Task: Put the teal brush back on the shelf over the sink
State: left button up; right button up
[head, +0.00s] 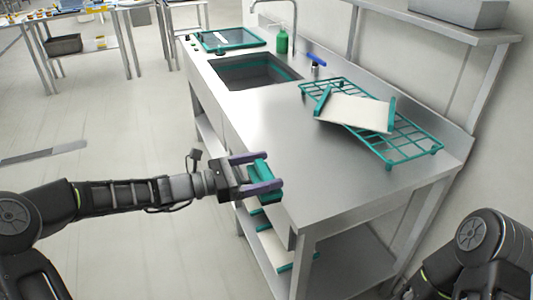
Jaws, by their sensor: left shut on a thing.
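My left gripper (264,173) is shut on a teal thing, which looks like the teal brush (260,168). Its purple fingers lie on either side of it, and part of it is hidden by them. It is held in front of the steel counter's near left edge. The sink (255,70) is a dark basin in the far part of the counter (270,130). A steel shelf (425,26) runs along the wall above the counter at upper right. My right arm shows at bottom right, but its gripper is not visible.
A teal wire rack (413,153) with a white, teal-ended tray (355,112) stands on the counter. A green bottle (283,42), a blue-topped item (316,62) and a faucet (294,20) are near the sink. A grey box (460,12) sits on the shelf. The counter's near left is clear.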

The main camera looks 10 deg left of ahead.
pick_arm(q)
jog(key=s+a+f+n+t+y, duration=0.1)
jog(key=s+a+f+t, duration=0.1)
jog(key=s+a+f, duration=0.8)
notch_tip(320, 180, down, 4)
jog(key=shift+s+r+n, duration=0.1)
jog(key=shift+s+n, duration=0.2)
jog(key=shift+s, duration=0.6)
jog(key=shift+a, duration=0.1)
